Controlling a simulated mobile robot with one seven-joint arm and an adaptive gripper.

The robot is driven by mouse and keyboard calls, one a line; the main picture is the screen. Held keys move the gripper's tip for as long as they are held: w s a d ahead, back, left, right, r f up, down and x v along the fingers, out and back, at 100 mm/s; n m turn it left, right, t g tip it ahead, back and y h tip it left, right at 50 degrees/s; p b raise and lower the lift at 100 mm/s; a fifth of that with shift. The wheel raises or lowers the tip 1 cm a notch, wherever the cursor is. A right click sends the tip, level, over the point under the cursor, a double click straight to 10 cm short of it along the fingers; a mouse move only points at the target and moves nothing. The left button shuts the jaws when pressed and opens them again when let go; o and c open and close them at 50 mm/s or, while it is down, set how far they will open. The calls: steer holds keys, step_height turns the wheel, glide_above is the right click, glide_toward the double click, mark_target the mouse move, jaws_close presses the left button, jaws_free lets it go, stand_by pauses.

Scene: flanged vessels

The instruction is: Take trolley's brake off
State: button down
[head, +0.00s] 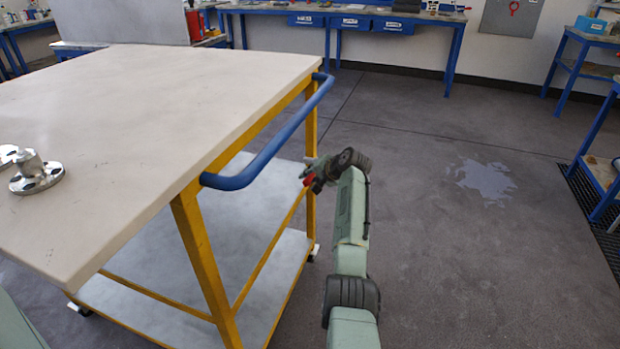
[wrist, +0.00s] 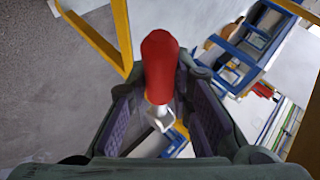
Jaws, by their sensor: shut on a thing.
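The trolley (head: 130,100) has a pale top, a yellow frame, a blue push handle (head: 265,155) and a lower shelf. The brake lever shows as a red grip (wrist: 160,62) on a pale metal stem in the wrist view. Its red part also shows small in the head view (head: 308,181), beside the trolley's handle end. My gripper (head: 313,172) is at that end, below the blue handle's level. In the wrist view my gripper (wrist: 158,85) has its dark finger pads on either side of the red grip and is shut on it. The lever's pivot is hidden.
Metal flanged parts (head: 38,174) stand on the trolley top at the left. The grey floor (head: 440,250) to the right is open, with a pale wet-looking patch (head: 487,180). Blue-framed benches (head: 350,15) line the back wall, and more stand at the right.

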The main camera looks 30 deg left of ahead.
steer(key=shift+a+r+g, duration=0.1)
steer(key=shift+r+g, duration=0.3)
stand_by(0.3)
steer(key=c, duration=1.4)
jaws_free()
steer(key=v, duration=1.2)
steer(key=shift+a+r, duration=0.1)
